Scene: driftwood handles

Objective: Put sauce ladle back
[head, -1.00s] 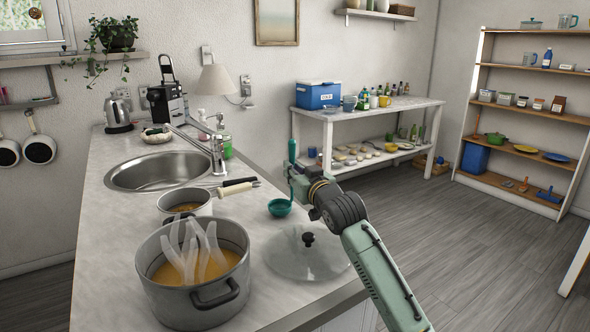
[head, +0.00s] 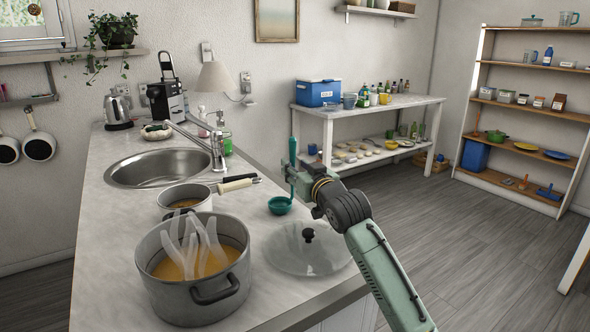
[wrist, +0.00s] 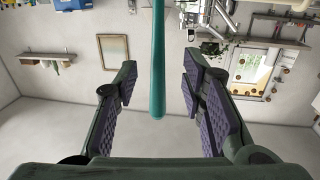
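The sauce ladle is teal, with its round bowl (head: 280,205) at the counter top and its handle (head: 292,150) rising upright. I cannot tell whether the bowl touches the counter. My gripper (head: 291,176) is at the handle in the head view. In the wrist view the gripper (wrist: 157,92) is open, its purple-padded fingers wide apart. The ladle handle (wrist: 158,70) shows between them, with a clear gap on each side.
A large pot (head: 192,290) of orange liquid and a small saucepan (head: 170,201) stand on the counter left of the ladle. A glass lid (head: 290,255) lies in front of it. A sink (head: 150,172) is behind. A white table (head: 370,108) and shelves stand further back.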

